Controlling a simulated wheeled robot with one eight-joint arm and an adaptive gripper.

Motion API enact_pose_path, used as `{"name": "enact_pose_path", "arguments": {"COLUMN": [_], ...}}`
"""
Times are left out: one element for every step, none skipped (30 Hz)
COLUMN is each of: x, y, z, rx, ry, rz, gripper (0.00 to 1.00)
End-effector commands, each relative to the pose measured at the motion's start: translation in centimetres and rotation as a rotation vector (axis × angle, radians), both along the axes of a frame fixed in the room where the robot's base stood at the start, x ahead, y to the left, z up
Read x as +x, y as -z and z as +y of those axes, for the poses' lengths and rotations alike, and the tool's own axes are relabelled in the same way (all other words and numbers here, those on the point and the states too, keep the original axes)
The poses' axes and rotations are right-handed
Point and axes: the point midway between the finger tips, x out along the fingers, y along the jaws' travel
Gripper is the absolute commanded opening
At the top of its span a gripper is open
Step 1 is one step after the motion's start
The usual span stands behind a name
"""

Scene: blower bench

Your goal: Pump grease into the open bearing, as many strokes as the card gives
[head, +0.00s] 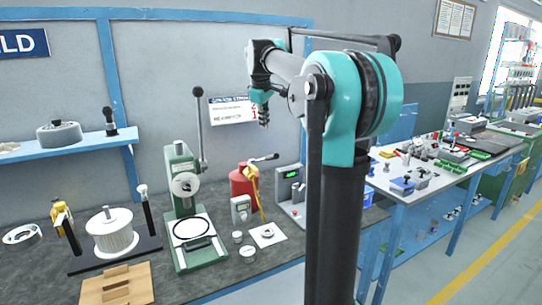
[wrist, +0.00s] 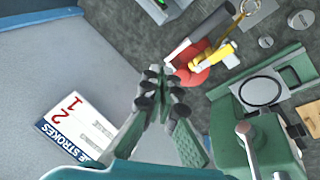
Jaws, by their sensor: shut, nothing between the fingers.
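My gripper (head: 262,118) is shut and empty, raised in front of the wall. In the wrist view its fingertips (wrist: 163,76) meet, with the red grease pump (wrist: 193,62) beyond them. The pump (head: 241,188) stands upright on the bench, with a lever (head: 263,159) at its top and a yellow hose (head: 258,196) down its side. A bearing (head: 267,233) lies on a white square in front of it. The wall card (head: 222,128) is partly hidden by my gripper; in the wrist view the card (wrist: 78,128) shows "STROKES" and red digits 2 and 1, its layout partly cut off.
A green press (head: 183,190) with a tall lever stands left of the pump. A small gauge box (head: 240,209) and a grey unit with a green display (head: 290,180) flank it. A white rotor (head: 112,232) stands farther left. A second bench is at right.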

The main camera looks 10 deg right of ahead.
Motion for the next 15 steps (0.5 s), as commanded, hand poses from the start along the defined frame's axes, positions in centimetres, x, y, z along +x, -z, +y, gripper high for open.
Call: {"name": "enact_pose_path", "arguments": {"x": [-0.2,-0.4,-0.6,-0.8,-0.9,-1.2,-1.3,-1.5,-1.7,-1.9,-2.1,-2.3,-2.4,-2.6,-2.7], "y": [0.5,0.8,1.2,1.6,2.0,2.5,2.8,3.2,3.7,4.0,4.4,4.8,5.1,5.4,5.8], "z": [-0.1,-0.1,-0.2,-0.2,-0.3,-0.3,-0.4,-0.4,-0.5,-0.5,-0.6,-0.6,-0.7,-0.7,-0.8], "rx": [0.000,0.000,0.000,0.000,0.000,0.000,0.000,0.000,0.000,0.000,0.000,0.000,0.000,0.000,0.000], "ry": [0.000,0.000,0.001,0.001,0.001,0.001,0.001,0.001,0.001,0.001,0.001,0.001,0.001,0.001,0.001], "rz": [0.000,0.000,0.000,0.000,0.000,0.000,0.000,0.000,0.000,0.000,0.000,0.000,0.000,0.000,0.000], "gripper": [0.00,0.00,0.00,0.00,0.00,0.00,0.00,0.00,0.00,0.00,0.00,0.00,0.00,0.00,0.00]}}
